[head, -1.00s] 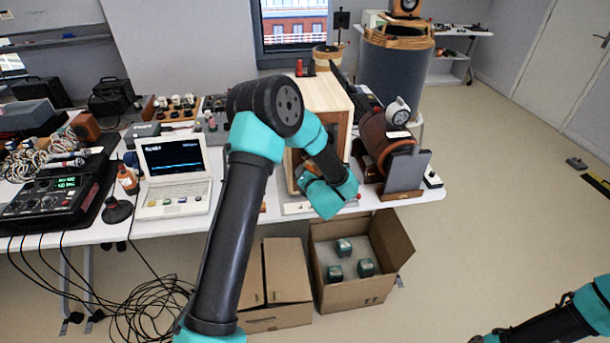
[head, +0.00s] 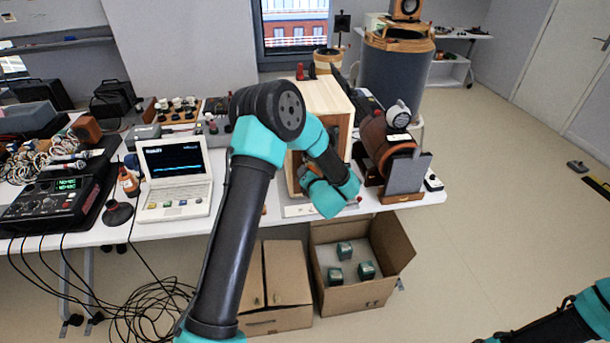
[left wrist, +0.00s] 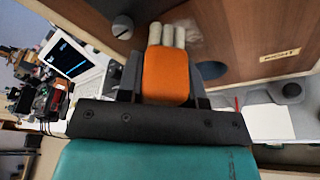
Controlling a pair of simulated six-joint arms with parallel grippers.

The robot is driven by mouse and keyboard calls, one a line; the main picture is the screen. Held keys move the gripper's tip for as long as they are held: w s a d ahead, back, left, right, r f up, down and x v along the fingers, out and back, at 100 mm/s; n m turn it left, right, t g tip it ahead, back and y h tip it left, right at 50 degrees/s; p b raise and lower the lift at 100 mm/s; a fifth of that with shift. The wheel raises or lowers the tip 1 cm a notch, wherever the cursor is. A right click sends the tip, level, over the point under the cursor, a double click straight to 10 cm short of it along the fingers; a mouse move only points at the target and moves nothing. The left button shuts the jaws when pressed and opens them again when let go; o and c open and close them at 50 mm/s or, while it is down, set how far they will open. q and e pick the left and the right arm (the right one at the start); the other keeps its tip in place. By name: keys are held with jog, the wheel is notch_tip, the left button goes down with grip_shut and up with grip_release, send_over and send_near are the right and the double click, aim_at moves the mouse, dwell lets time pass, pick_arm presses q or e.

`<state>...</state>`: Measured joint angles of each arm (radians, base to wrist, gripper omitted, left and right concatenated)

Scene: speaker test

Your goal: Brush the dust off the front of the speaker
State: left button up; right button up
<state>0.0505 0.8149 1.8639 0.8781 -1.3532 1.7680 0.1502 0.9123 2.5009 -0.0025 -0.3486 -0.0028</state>
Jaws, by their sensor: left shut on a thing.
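My left gripper (left wrist: 165,88) is shut on the orange block-like handle of a brush (left wrist: 167,70). Pale, finger-like bristle tufts stick out from the handle towards the wooden speaker front (left wrist: 245,30). A faint greyish dust patch (left wrist: 192,36) shows beside the tufts; whether they touch the wood I cannot tell. My right gripper is out of view.
A laptop-like computer (head: 173,170) is left of the speaker. A brown cylindrical device (head: 385,140) with a grey plate stands close on the right. Cables (head: 150,310) lie at lower left.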

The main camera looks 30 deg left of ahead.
pick_arm(q)
jog(key=shift+w+d, duration=1)
jog(key=shift+d, duration=0.25)
jog(key=shift+w, duration=0.15)
jog(key=shift+c, duration=0.3)
jog(key=shift+a, duration=0.2)
jog(key=shift+s+a, duration=1.4)
jog(key=shift+s+d, duration=2)
jog(key=shift+s, duration=0.3)
